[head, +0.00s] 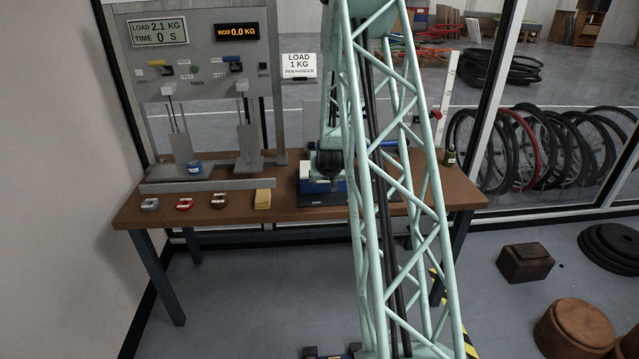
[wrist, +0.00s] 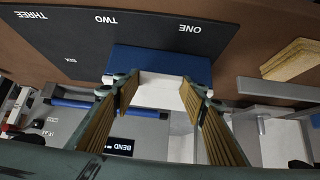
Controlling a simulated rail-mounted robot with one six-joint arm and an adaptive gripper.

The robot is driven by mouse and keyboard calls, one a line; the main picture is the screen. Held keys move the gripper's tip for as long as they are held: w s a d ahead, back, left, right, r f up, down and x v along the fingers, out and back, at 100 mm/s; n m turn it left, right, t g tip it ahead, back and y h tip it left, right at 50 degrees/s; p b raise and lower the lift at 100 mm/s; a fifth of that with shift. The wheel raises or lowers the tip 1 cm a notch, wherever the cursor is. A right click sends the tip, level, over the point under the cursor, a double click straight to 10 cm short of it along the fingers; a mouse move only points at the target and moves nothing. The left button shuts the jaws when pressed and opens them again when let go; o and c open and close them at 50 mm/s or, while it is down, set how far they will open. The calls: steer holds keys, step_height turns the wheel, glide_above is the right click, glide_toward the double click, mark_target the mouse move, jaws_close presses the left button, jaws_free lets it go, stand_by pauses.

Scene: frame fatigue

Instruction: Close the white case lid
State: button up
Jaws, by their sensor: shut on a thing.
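The white case lid (wrist: 158,90) shows in the wrist view as a white piece between the fingers of my gripper (wrist: 157,97), which is shut on it. A blue case part (wrist: 165,62) lies just beyond it on a dark board. In the head view my gripper (head: 327,172) is low over the bench, at the blue and white case (head: 306,172). My green lattice arm hides the right part of that spot. The lid's exact angle cannot be told.
The dark board (wrist: 110,37) carries number labels. On the wooden bench (head: 240,207), a tan block (head: 263,199) and small coloured pieces lie to the left. A test rig (head: 200,80) stands behind them, with a blue weight (head: 195,168) at its foot.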

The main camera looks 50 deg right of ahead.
steer(key=shift+s+f, duration=0.1)
steer(key=shift+f, duration=0.05)
stand_by(0.3)
steer(key=o, duration=1.2)
steer(key=shift+c, duration=0.2)
steer(key=shift+a, duration=0.1)
steer(key=v, duration=1.2)
